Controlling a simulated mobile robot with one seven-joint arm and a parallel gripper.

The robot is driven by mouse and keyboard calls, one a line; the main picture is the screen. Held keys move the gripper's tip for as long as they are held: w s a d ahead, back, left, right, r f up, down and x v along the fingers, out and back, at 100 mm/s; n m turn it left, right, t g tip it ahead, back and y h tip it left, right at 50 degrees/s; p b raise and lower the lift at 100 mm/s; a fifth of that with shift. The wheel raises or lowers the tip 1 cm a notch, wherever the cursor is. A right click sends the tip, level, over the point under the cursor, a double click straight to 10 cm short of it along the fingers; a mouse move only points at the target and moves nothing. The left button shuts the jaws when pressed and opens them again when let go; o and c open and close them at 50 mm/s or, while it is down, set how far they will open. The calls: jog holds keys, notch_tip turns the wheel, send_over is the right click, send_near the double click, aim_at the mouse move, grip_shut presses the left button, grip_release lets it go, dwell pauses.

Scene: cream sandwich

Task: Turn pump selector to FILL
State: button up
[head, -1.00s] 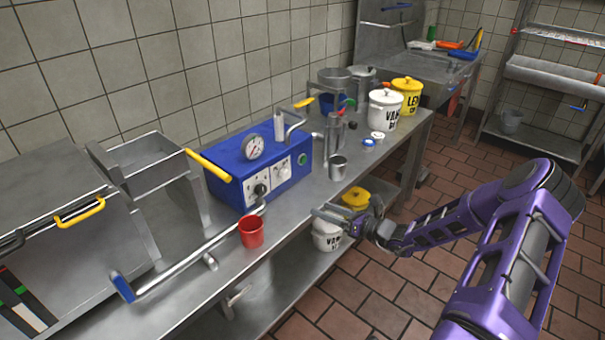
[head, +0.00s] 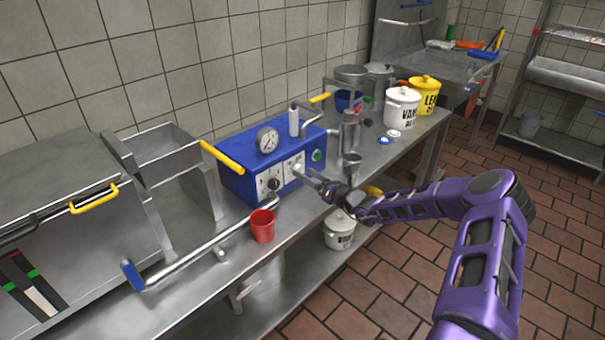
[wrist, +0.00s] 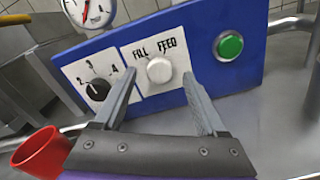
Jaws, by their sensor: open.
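The pump is a blue box (head: 237,184) on the steel counter. Its front has a white plate marked FILL at left and FEED at right, with a pale round selector knob (wrist: 159,70) below the words. I cannot tell which word the knob points to. My gripper (wrist: 158,77) is open and faces the plate, with one finger to the left of the knob and one to the right. Whether the fingers touch the knob or panel is unclear. In the head view my gripper (head: 308,178) is close in front of the box.
A black numbered dial (wrist: 97,89) is left of the knob and a green button (wrist: 230,45) right. A red cup (head: 263,227) stands front left, near a long pipe (head: 200,252). A steel cup (head: 351,166) stands close right of my gripper.

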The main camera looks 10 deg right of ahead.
jog(key=shift+x, duration=1.1)
grip_shut()
